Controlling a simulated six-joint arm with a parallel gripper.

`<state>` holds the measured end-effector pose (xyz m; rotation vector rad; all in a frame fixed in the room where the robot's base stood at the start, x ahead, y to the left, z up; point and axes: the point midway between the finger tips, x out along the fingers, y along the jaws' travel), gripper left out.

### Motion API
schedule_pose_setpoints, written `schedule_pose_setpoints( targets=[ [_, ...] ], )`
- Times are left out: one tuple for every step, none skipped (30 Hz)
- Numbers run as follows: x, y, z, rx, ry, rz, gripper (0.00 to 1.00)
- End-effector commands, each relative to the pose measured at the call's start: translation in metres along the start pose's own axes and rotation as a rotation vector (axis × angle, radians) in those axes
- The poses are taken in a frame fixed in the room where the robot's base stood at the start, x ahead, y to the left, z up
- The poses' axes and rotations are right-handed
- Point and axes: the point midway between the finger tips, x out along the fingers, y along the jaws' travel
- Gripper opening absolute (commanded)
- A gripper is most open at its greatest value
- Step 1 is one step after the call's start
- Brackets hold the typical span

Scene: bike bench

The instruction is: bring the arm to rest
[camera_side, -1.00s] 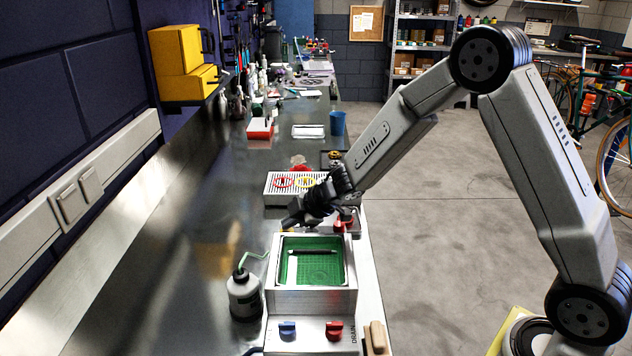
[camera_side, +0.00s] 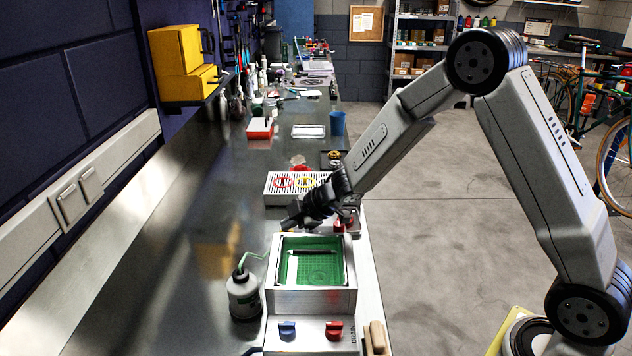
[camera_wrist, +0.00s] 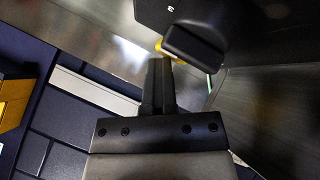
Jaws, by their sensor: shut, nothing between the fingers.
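My gripper (camera_side: 290,223) hangs over the bench just behind the far edge of the metal washing unit, left of the arm's wrist. In the wrist view its two dark fingers (camera_wrist: 160,65) lie together, shut with nothing between them. The washing unit (camera_side: 312,302) has a green basin (camera_side: 318,268) with a dark bar lying across it. The fingertips are apart from the unit as far as I can tell.
A white slotted tray (camera_side: 272,198) with red and yellow round parts stands just beyond my gripper. A grey bottle (camera_side: 244,296) with a green spout stands left of the unit. A blue cup (camera_side: 337,123) is farther back. The bench left of the gripper (camera_side: 190,235) is mostly clear.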

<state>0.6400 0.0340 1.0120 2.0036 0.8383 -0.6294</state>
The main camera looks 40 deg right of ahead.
Motion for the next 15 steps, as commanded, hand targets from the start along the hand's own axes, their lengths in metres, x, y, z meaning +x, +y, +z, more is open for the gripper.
schedule_pose_setpoints(
  targets=[
    [0.0026,-0.0084,0.006,0.005,-0.015,-0.018,0.0],
    [0.0025,-0.0086,0.006,0.005,-0.015,-0.018,0.0],
    [0.0024,-0.0086,0.0061,0.005,-0.016,-0.018,0.0],
    [0.0022,-0.0086,0.006,0.005,-0.016,-0.018,0.0],
    [0.0019,-0.0085,0.006,0.004,-0.016,-0.018,0.0],
    [0.0012,-0.0083,0.0057,0.004,-0.016,-0.018,0.0],
    [0.0006,-0.0081,0.0055,0.004,-0.016,-0.018,0.0],
    [0.0,-0.008,0.0054,0.004,-0.016,-0.018,0.0],
    [-0.0009,-0.0078,0.0051,0.005,-0.016,-0.018,0.0],
    [-0.0014,-0.0077,0.0049,0.005,-0.016,-0.018,0.0],
    [-0.0018,-0.0076,0.0048,0.005,-0.016,-0.018,0.0],
    [-0.0021,-0.0075,0.0048,0.005,-0.016,-0.018,0.0],
    [-0.0023,-0.0075,0.0048,0.005,-0.017,-0.018,0.0],
    [-0.0023,-0.0075,0.0048,0.005,-0.017,-0.019,0.0],
    [-0.0022,-0.0075,0.0049,0.005,-0.017,-0.019,0.0]
  ],
)
